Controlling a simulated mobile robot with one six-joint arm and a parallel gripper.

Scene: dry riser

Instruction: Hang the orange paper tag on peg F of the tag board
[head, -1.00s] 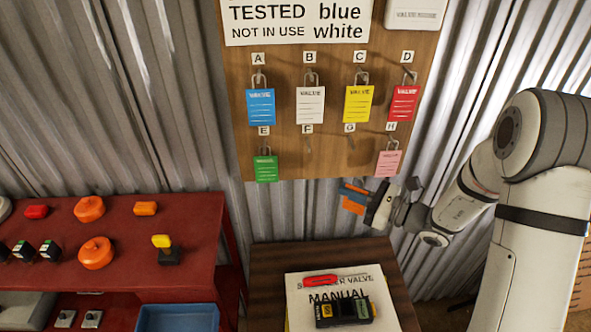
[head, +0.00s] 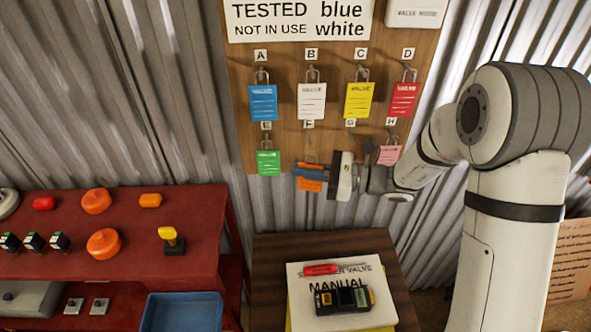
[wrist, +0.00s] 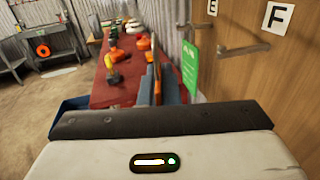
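The orange paper tag (head: 309,185) hangs from my gripper (head: 308,172), whose blue fingers are shut on it just below the F label. In the wrist view a thin orange edge of the tag (wrist: 158,85) shows between the fingers (wrist: 160,75). The tag board (head: 240,110) is the wooden panel on the wall. Peg F (wrist: 240,47) is a bare metal peg under the F label (wrist: 278,17), right of and above the fingertips in the wrist view. The tag is apart from it there. The tag's hole is hidden.
A green tag (head: 268,163) hangs on peg E, left of my gripper, and a pink tag (head: 389,154) under H, to its right. Blue, white and yellow tags hang above. A red bench (head: 130,230) and a wooden table (head: 265,270) with a manual stand below.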

